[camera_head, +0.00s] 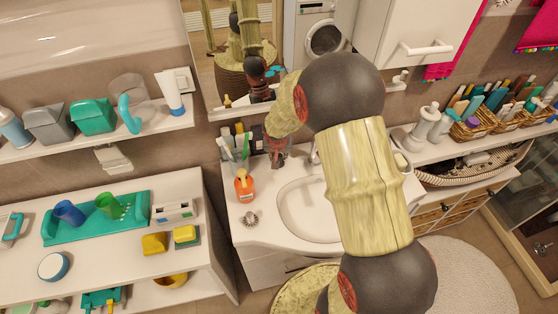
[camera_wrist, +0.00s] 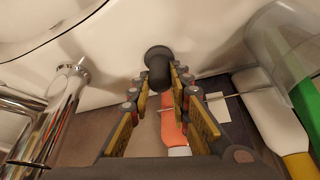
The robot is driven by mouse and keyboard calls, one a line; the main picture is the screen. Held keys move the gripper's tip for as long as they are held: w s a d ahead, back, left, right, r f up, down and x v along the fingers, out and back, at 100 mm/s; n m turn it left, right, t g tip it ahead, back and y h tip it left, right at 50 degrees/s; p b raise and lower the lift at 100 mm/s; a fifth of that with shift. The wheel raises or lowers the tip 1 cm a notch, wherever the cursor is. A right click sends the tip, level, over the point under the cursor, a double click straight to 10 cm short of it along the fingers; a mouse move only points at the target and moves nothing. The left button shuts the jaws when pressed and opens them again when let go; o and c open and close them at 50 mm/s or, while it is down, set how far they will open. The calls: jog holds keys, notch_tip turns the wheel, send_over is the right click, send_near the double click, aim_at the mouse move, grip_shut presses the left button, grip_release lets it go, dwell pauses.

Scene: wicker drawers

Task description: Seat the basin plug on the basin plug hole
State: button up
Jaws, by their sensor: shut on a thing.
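My gripper (camera_wrist: 160,80) is shut on the basin plug (camera_wrist: 158,55), a small dark piece with a round, wider end and a narrower stem between the fingertips. In the head view my gripper (camera_head: 276,158) is over the back left of the white washbasin counter, beside the bowl; the plug cannot be made out there. The basin (camera_head: 295,212) is partly covered by my arm, and its rim also shows at the upper left of the wrist view (camera_wrist: 45,20). The basin plug hole is not visible in either view.
A chrome tap (camera_wrist: 62,110) stands left of my gripper in the wrist view. A clear cup (camera_wrist: 285,42) with brushes is close on the right. An orange soap bottle (camera_head: 244,187) and a small grey round item (camera_head: 250,218) stand on the counter's left side.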

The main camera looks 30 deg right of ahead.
aim_at(279, 154)
grip_shut()
jog(key=shift+r, duration=0.15)
jog(key=shift+r, duration=0.25)
notch_tip(279, 154, up, 2)
jog(key=shift+r+p, duration=0.1)
jog(key=shift+p, duration=0.4)
jog(key=s+a+r+p, duration=0.1)
jog(key=s+a+r, duration=0.3)
jog(key=s+r, duration=0.6)
jog(key=shift+s+p, duration=0.4)
jog(key=shift+s, duration=1.35)
jog(key=shift+s, duration=0.1)
